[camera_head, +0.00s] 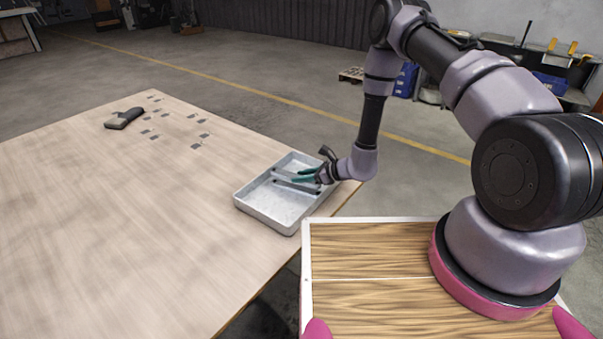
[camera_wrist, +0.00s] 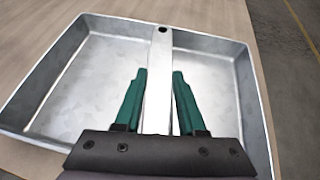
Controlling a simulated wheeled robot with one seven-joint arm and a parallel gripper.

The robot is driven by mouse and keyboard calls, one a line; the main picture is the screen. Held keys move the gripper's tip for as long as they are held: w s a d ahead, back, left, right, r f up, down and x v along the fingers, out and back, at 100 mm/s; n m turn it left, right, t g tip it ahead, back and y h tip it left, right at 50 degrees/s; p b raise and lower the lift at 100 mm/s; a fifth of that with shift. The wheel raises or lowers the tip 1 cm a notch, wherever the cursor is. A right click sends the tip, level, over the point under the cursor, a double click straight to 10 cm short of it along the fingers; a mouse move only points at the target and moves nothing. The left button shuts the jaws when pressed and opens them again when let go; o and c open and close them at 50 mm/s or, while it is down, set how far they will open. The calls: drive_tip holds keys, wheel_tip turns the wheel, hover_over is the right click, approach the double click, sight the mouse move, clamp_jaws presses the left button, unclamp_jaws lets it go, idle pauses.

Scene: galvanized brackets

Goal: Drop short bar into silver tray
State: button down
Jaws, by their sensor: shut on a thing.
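The silver tray (camera_head: 267,205) stands near the right edge of the wooden table, and it fills much of the wrist view (camera_wrist: 60,75). My gripper (camera_head: 305,174) is over the tray's far right part. In the wrist view its two green fingers (camera_wrist: 158,85) are shut on the short bar (camera_wrist: 160,65), a flat silver strip with a dark hole near its far end. The bar extends forward over the tray, its far end reaching the far wall in the picture. In the head view the bar (camera_head: 290,185) is small and partly hidden by the fingers. I cannot tell whether it touches the tray.
Several small grey brackets (camera_head: 203,135) lie on the far part of the wooden table (camera_head: 110,220). A dark tool-like object (camera_head: 123,118) lies to their left. The table's left and near parts are clear. The tray's floor looks empty.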

drive_tip(key=shift+c, duration=2.1)
unclamp_jaws()
drive_tip(key=v, duration=1.1)
drive_tip(key=s+r+n+g, duration=0.1)
drive_tip(key=r+n+g, duration=0.15)
drive_tip(key=r, duration=0.65)
drive_tip(key=s+r+n+g+y, duration=0.1)
drive_tip(key=r+n, duration=0.3)
drive_tip(key=r, duration=0.6)
drive_tip(key=s+r+n+g, duration=0.15)
drive_tip(key=r+n, duration=0.25)
drive_tip(key=r, duration=0.5)
drive_tip(key=s+d+r+n+t+h, duration=0.3)
drive_tip(key=s+d+r+n+h, duration=0.1)
drive_tip(key=s+d+r, duration=0.4)
drive_tip(key=s+d+r+n+t+h, duration=0.3)
drive_tip(key=s+d+r, duration=0.5)
drive_tip(key=r, duration=0.5)
drive_tip(key=s+n+h, duration=0.1)
drive_tip(key=s+h, duration=0.1)
drive_tip(key=shift+r+n+t+h, duration=0.3)
drive_tip(key=shift+n+h, duration=0.05)
drive_tip(key=shift+h, duration=0.05)
